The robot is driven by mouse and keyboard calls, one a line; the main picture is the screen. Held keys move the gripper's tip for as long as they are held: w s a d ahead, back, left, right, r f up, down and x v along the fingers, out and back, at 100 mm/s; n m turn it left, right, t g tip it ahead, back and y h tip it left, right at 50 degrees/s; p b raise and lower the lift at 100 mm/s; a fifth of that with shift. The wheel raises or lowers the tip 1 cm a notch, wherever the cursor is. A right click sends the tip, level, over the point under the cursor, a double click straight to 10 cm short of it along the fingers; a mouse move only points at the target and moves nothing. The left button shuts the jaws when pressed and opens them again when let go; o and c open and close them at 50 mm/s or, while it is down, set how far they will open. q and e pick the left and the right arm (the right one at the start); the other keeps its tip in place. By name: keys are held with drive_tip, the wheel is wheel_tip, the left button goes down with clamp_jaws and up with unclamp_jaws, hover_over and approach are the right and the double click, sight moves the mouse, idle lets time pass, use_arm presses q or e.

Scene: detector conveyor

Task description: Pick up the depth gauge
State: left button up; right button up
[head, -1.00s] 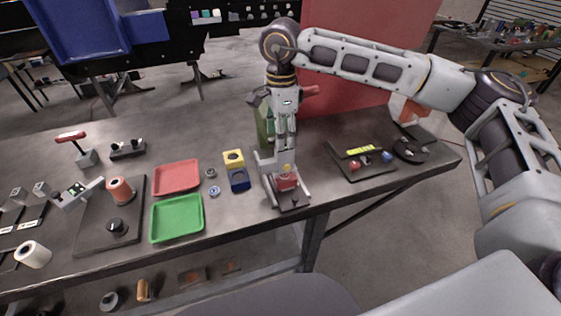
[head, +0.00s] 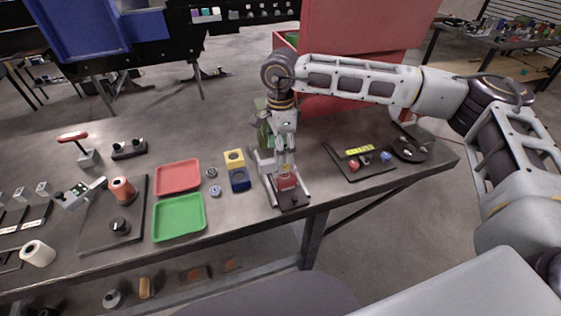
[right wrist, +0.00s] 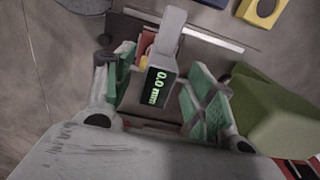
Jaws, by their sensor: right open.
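The depth gauge (right wrist: 157,86), with a lit green "0.0 mm" display and a pale grey body, stands between my right fingers in the right wrist view. In the head view it is mostly hidden by my right gripper (head: 285,163), above a dark base with a red block (head: 286,182) near the table's front edge. My right gripper also shows in the right wrist view (right wrist: 163,66). Its green-padded fingers are open, one on each side of the gauge, with visible gaps. My left gripper is out of view.
A yellow block (head: 234,159) and blue block (head: 239,180) stand just left of the gauge. Red (head: 177,177) and green (head: 179,217) trays lie further left. A dark board (head: 358,161) with small parts lies right. A green object (head: 263,130) stands close behind.

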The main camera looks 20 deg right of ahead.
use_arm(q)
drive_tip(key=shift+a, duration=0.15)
use_arm(e)
drive_tip(key=c, duration=0.5)
clamp_jaws()
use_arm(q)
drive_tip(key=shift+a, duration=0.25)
